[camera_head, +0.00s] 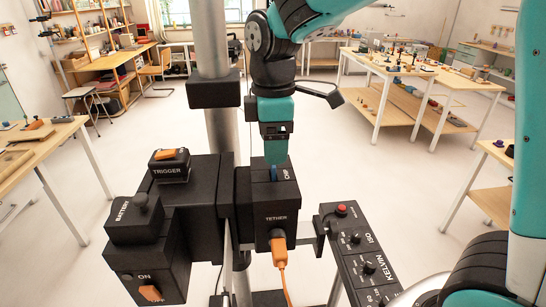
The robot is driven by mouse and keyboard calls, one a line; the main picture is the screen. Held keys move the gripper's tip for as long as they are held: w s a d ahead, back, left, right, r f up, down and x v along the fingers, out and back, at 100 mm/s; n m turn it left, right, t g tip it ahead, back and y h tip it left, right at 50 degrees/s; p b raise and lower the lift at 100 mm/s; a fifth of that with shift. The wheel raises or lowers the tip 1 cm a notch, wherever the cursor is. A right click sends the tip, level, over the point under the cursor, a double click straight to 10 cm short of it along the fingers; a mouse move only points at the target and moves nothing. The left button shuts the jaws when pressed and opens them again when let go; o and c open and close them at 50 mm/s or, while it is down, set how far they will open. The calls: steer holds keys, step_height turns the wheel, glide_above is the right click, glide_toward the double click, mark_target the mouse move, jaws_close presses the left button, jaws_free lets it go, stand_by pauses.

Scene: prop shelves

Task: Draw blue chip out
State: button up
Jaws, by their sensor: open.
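The blue chip (274,173) shows as a small blue sliver at the top of the black TETHER block (262,205), next to a white label. It looks seated in the block's top, but how deep it sits is too small to tell. My gripper (275,158) points down right above the chip, with its teal end close to the block's top. It is open. Its fingertips partly cover the chip, and I cannot tell whether they touch it.
An orange cable (280,258) is plugged into the block's front. A KELVIN/ISO panel (357,255) is right. A grey pole (210,60) rises behind. Tables stand farther off, with open floor between.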

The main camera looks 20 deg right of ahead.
mark_target(273, 174)
steer(key=shift+f+p, duration=0.35)
steer(key=shift+f, duration=2.1)
steer(key=c, duration=1.1)
